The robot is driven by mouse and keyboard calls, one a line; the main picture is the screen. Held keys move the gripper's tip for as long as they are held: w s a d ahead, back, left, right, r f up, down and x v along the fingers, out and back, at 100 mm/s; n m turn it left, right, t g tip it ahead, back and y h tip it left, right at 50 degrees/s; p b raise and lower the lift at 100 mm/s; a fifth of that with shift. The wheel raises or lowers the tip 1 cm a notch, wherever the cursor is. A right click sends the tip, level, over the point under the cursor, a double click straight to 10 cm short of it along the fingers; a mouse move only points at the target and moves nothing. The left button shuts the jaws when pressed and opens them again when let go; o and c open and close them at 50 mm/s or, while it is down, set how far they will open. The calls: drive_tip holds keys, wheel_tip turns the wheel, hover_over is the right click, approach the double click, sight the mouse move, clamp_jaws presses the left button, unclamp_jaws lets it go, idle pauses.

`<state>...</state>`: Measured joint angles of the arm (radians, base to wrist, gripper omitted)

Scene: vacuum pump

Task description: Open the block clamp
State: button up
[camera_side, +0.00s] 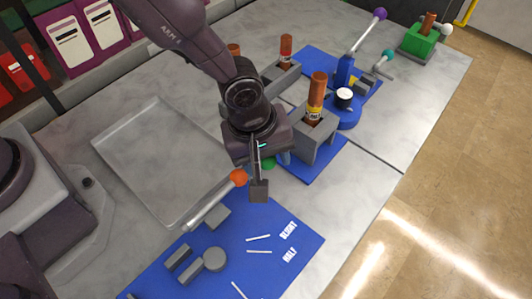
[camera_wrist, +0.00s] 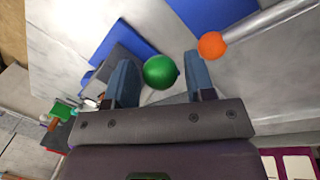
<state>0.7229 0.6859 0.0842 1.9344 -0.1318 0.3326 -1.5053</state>
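A grey block (camera_side: 310,136) on a blue base plate (camera_side: 318,166) holds an upright brown vial (camera_side: 317,92); it looks like the block clamp. A green ball knob (camera_side: 268,163) shows beside it, partly behind my gripper (camera_side: 258,180). In the wrist view the green knob (camera_wrist: 161,72) lies between the two fingers of my gripper (camera_wrist: 160,78), with visible gaps on both sides. The fingers are apart and hold nothing. How the knob joins the block is hidden in both views.
An orange ball (camera_side: 238,177) on a grey lever stands close to my gripper, over a blue board (camera_side: 225,255) with grey blocks. A clear tray (camera_side: 150,160) lies left. Behind are a purple-knobbed lever (camera_side: 379,14), a teal knob (camera_side: 389,56) and a green block (camera_side: 419,42).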

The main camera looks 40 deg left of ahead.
clamp_jaws()
drive_tip(key=w+d+n+y, duration=0.2)
drive_tip(key=w+d+n, duration=0.3)
drive_tip(key=n, duration=0.7)
drive_tip(key=shift+w+d, duration=0.3)
drive_tip(key=shift+w, duration=0.85)
drive_tip(key=shift+n, duration=0.3)
drive_tip(key=shift+o, duration=1.5)
unclamp_jaws()
drive_tip(key=shift+d, duration=0.1)
